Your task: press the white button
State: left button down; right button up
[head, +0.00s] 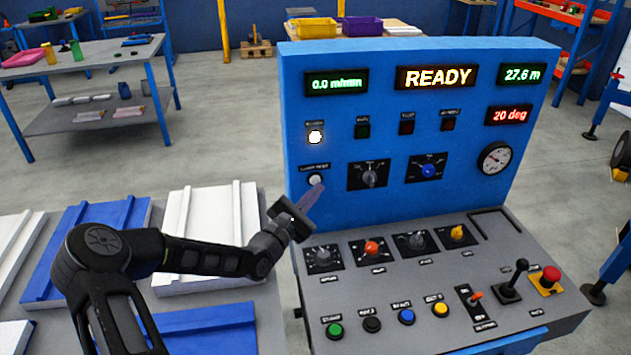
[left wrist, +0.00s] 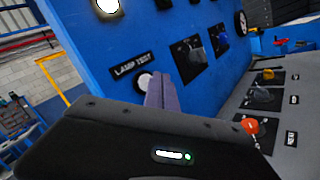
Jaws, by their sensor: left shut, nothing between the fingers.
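The white button (head: 316,180) is on the blue upright panel (head: 430,110), low at its left side. In the left wrist view the white button (left wrist: 144,80) sits just under a "LAMP TEST" label, its right part hidden by my fingers. My left gripper (head: 315,193) is shut and empty, its fingertips right by the button's lower edge in the head view. The shut fingers also show in the left wrist view (left wrist: 160,92). I cannot tell whether they touch the button. My right gripper is not in view.
A lit white lamp (head: 315,136) is above the button. The grey sloped console (head: 440,270) below carries knobs, coloured buttons, a joystick and a red mushroom button (head: 550,275). White and blue panels (head: 205,225) lie at left.

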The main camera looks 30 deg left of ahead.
pick_arm(q)
jog(key=s+d, duration=0.1)
jog(key=s, duration=0.1)
jog(key=s+d+p, duration=0.1)
jog(key=s+d, duration=0.1)
dwell(0.5)
dwell(0.7)
